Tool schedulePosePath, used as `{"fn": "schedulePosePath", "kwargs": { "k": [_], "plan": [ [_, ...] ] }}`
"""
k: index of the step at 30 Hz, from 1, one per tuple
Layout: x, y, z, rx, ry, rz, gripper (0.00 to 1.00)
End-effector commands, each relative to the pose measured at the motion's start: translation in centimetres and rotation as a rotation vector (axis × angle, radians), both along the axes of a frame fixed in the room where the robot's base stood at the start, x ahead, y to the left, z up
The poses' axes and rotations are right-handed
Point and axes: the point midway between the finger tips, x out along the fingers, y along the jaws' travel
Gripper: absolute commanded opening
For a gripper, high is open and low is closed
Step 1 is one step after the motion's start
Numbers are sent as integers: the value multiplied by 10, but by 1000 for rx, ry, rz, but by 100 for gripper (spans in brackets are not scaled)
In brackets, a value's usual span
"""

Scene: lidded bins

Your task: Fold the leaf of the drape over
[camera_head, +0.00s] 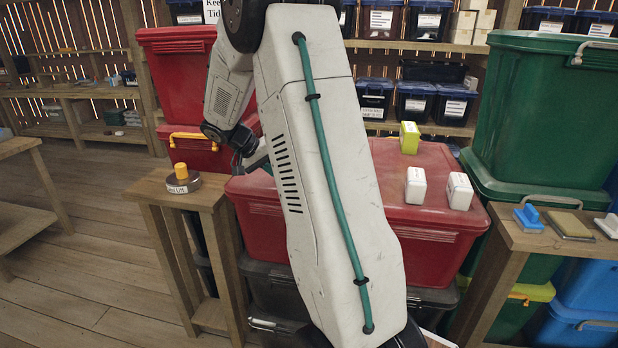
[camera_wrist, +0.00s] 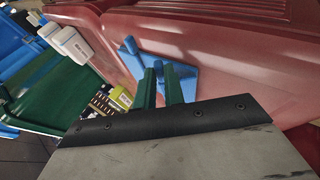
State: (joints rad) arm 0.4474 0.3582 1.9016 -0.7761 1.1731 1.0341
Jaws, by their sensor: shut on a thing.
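In the wrist view, a blue piece (camera_wrist: 183,82), which I take to be the drape, lies against the red lid (camera_wrist: 230,45). It has a flat part and a raised, rod-like edge (camera_wrist: 130,46). The dark green fingers of my gripper (camera_wrist: 161,75) reach onto it and are shut on a blue part between them. The fingers hide some of the blue piece, so I cannot tell how far its leaf is turned. In the head view my pale arm covers the middle of the red bin (camera_head: 440,222), and the drape and fingertips are hidden.
Two white boxes (camera_head: 415,186) (camera_head: 459,191) and a yellow-green box (camera_head: 409,138) stand on the red lid. A wooden stand (camera_head: 178,205) with an orange-knobbed disc (camera_head: 182,180) is at left. Green bins (camera_head: 545,110) and a stand with blue-handled tools (camera_head: 529,218) are at right.

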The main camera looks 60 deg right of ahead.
Motion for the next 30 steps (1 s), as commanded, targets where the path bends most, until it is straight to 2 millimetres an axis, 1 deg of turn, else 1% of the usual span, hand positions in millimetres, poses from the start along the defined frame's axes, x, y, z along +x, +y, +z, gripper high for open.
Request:
{"fn": "schedulePosePath", "kwargs": {
  "k": [5,6,8,9,20,30],
  "plan": [
    [0,0,1,-7,9,0,0],
    [0,0,1,-6,9,-1,13],
    [0,0,1,-6,9,-1,30],
    [0,0,1,-6,9,-1,33],
    [0,3,2,-5,9,0,33],
    [-4,27,10,-5,10,1,33]
  ]
}}
